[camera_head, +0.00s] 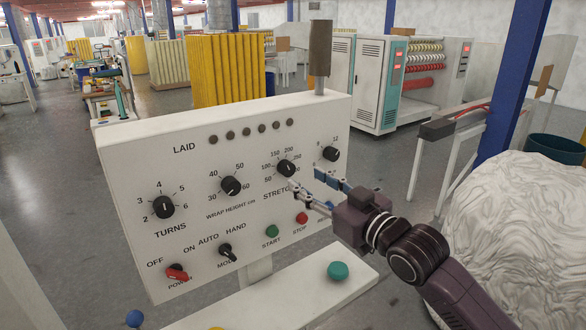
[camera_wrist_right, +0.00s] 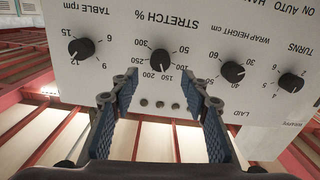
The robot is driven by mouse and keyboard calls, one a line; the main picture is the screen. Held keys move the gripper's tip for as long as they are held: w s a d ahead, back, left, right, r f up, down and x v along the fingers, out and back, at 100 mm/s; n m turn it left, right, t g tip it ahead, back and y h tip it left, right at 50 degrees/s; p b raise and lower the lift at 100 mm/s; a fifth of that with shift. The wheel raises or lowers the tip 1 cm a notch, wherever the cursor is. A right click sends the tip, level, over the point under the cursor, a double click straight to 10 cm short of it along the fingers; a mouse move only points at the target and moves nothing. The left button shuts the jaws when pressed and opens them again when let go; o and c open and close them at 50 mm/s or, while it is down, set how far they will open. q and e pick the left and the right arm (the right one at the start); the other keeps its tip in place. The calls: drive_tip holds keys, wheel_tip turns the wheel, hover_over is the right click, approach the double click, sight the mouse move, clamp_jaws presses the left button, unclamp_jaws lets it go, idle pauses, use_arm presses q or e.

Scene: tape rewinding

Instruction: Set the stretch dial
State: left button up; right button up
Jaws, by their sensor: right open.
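The stretch dial (camera_head: 286,168) is a black round knob on the white control panel (camera_head: 120,160), with a scale of numbers around it. In the right wrist view the panel shows upside down, and the dial (camera_wrist_right: 160,62) sits between the fingertips in the picture, its pale mark towards about 150. My right gripper (camera_head: 306,180) is in front of the panel, just right of and below the dial. Its blue-padded fingers (camera_wrist_right: 160,80) are spread and empty; whether they touch the panel I cannot tell. My left gripper is not in view.
The table rpm dial (camera_head: 331,154) is close to the right, the wrap height dial (camera_head: 230,186) to the left. Start (camera_head: 271,231) and stop (camera_head: 302,218) buttons are below. A large white wrapped bundle (camera_head: 525,225) stands at the right.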

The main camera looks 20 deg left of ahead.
sight(290, 169)
drive_tip(key=p+x, duration=0.1)
drive_tip(key=x, duration=0.3)
drive_tip(key=shift+w+a+r, duration=0.15)
drive_tip(key=shift+w+a, duration=0.1)
drive_tip(key=shift+a, duration=0.05)
drive_tip(key=shift+p+x, duration=0.5)
drive_tip(key=shift+x, duration=0.55)
clamp_jaws()
